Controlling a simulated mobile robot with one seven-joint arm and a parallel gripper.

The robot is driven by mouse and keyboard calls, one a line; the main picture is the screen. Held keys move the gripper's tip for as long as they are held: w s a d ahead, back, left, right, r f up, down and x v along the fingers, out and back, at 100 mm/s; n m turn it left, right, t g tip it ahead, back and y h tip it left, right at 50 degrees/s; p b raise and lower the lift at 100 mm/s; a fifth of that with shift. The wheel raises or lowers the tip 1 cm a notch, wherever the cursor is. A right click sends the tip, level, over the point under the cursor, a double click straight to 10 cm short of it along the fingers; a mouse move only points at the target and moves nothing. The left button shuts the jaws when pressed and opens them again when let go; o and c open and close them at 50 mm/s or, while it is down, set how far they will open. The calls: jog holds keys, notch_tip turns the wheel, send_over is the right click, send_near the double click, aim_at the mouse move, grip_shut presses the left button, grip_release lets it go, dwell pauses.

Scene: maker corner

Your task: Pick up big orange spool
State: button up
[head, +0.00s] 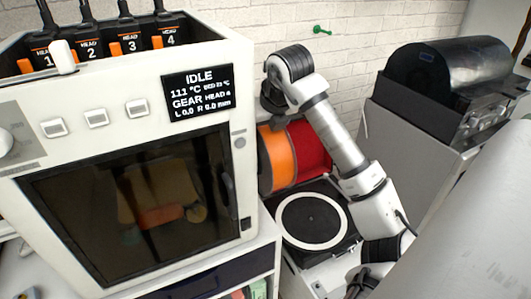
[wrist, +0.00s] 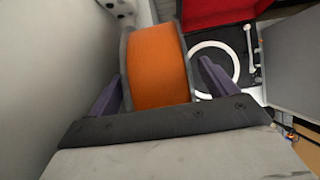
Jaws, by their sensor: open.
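In the wrist view the orange spool (wrist: 159,66) fills the space ahead of my gripper (wrist: 160,88). The two purple fingers are apart, one on each side of the spool's near part. I cannot tell whether the fingers touch the flanges. In the head view my arm comes from the lower right and its dark end reaches down over the spool; the fingers are hidden there.
A turntable-like disc with a white ring (head: 311,240) lies in front. The white printer (head: 130,150) stands close on the left. A grey cabinet (head: 415,145) stands to the right.

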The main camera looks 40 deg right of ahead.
jog(key=shift+c, duration=0.4)
jog(key=c, duration=1.2)
jog(key=shift+r, duration=0.1)
jog(key=shift+r, duration=0.1)
